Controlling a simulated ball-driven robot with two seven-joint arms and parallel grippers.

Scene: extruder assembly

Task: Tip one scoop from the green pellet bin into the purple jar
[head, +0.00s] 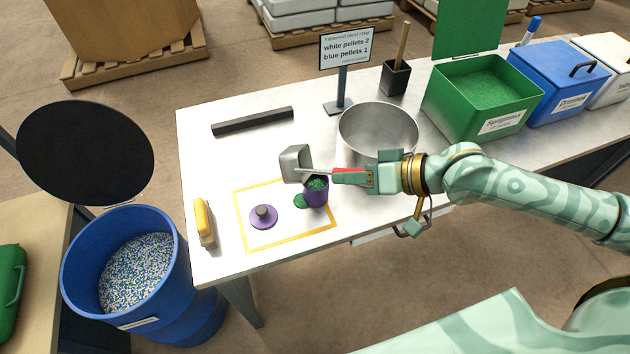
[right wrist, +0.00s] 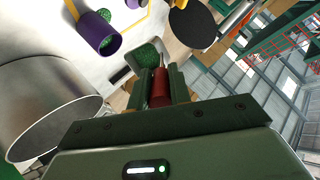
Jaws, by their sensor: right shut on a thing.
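My right gripper (head: 368,178) is shut on the red handle of a metal scoop (head: 295,163). The scoop is held over the yellow-taped square, its bowl above and slightly left of the purple jar (head: 316,193). In the right wrist view, green shows in the scoop bowl (right wrist: 147,54). The jar stands open with green pellets inside; it also shows in the right wrist view (right wrist: 97,30). A small patch of green pellets (head: 300,201) lies on the table beside the jar. The green pellet bin (head: 480,105) stands open at the back right. My left gripper is out of view.
A purple lid (head: 263,217) lies left of the jar. A large steel pot (head: 378,130) stands close behind my right gripper. A yellow-handled tool (head: 203,220), a black bar (head: 252,121) and a sign (head: 346,50) are on the table. A blue barrel (head: 135,270) stands left.

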